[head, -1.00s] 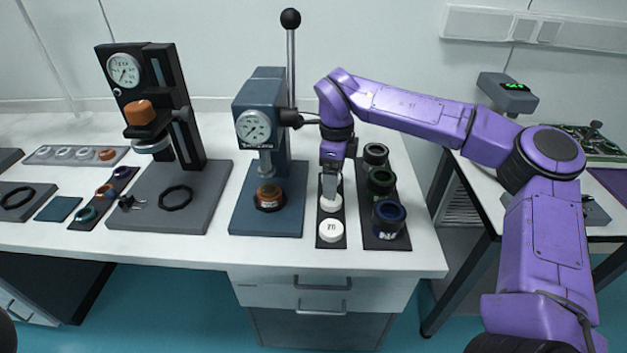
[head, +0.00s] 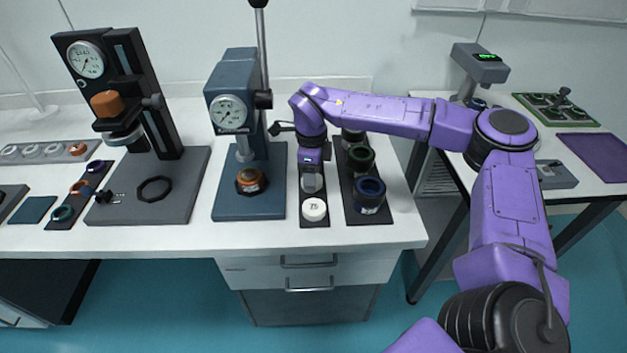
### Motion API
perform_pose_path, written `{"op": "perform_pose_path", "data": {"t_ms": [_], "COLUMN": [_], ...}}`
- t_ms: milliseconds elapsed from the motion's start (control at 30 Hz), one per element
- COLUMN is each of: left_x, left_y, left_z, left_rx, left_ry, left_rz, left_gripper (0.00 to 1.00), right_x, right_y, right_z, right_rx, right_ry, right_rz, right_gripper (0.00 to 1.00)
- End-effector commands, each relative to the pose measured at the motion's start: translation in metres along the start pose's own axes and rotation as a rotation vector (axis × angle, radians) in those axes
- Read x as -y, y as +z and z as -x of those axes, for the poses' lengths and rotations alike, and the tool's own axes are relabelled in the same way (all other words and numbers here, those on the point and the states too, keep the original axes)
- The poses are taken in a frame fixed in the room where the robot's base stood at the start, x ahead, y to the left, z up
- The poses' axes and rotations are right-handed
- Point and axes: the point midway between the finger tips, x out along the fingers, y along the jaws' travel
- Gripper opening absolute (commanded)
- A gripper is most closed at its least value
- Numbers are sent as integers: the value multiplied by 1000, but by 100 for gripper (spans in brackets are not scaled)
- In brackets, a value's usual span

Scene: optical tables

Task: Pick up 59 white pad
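A white round pad marked 75 (head: 315,209) lies at the front end of a narrow dark tray (head: 314,222). My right gripper (head: 312,186) points down over the same tray, just behind that pad. Its pale fingers cover the middle of the tray. No pad with a readable 59 shows; any pad at or behind the fingers is mostly hidden. I cannot tell whether the fingers are open or hold something. My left gripper is not in view.
A blue press with a gauge (head: 229,113) stands left of the tray, with its tall lever close to my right arm. A dark tray with several ringed cylinders (head: 369,192) stands close on the right. A larger black press (head: 150,95) is further left.

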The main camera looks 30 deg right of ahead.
Motion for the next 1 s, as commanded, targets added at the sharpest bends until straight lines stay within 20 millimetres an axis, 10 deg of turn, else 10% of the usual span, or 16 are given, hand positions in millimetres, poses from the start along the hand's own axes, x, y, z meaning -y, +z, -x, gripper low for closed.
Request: {"op": "perform_pose_path", "data": {"t_ms": [667, 1000], "left_x": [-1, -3], "left_y": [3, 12], "left_z": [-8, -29], "left_rx": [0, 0], "left_ry": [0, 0], "left_rz": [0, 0], "left_gripper": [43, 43], "right_x": [1, -81], "right_y": [1, -16], "right_z": [37, 31], "right_rx": [2, 0], "right_ry": [-5, -3], "right_rz": [1, 6], "right_gripper": [26, 26]}}
